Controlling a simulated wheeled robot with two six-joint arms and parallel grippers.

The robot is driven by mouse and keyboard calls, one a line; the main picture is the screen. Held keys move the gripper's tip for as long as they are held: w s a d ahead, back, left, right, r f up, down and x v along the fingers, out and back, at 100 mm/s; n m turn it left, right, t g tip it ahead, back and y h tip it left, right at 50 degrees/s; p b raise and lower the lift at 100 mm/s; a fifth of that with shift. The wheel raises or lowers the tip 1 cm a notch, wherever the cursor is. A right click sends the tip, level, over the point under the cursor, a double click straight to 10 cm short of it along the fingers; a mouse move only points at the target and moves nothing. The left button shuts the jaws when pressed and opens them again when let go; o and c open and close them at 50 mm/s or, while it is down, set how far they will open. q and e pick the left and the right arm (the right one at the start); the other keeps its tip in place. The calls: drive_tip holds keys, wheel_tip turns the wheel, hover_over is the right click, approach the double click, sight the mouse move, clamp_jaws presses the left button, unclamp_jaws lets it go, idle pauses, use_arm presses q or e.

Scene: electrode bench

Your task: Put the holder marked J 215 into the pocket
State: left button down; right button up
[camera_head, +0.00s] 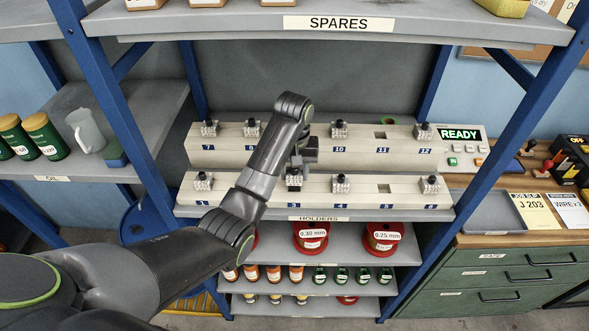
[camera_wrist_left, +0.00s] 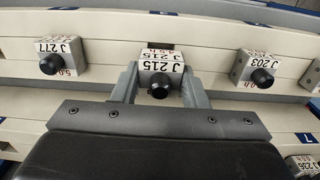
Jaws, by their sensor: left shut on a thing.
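My left gripper (camera_head: 300,163) is low over the front row of the rack and is shut on the holder marked J 215. In the left wrist view the J 215 holder (camera_wrist_left: 160,67), a pale block with a black knob, sits between the two grey fingers (camera_wrist_left: 158,88). Its label reads upside down there. I cannot tell whether it is seated or slightly lifted. The square pocket at number 5 (camera_head: 384,188) in the front row is empty, and so is the pocket at number 11 (camera_head: 380,135) in the back row. My right gripper is not in view.
In the left wrist view, the J 277 holder (camera_wrist_left: 58,55) and the J 203 holder (camera_wrist_left: 258,70) flank the fingers. Blue shelf posts (camera_head: 497,145) and the SPARES shelf (camera_head: 330,24) frame the rack. A job slip (camera_head: 535,208) reads J 203. A READY display (camera_head: 460,134) is lit green.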

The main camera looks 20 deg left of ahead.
use_arm(q)
drive_tip(key=shift+f, duration=0.4)
drive_tip(key=shift+f, duration=0.9)
drive_tip(key=c, duration=0.8)
unclamp_jaws()
drive_tip(key=shift+o, duration=0.2)
drive_tip(key=shift+r, duration=0.1)
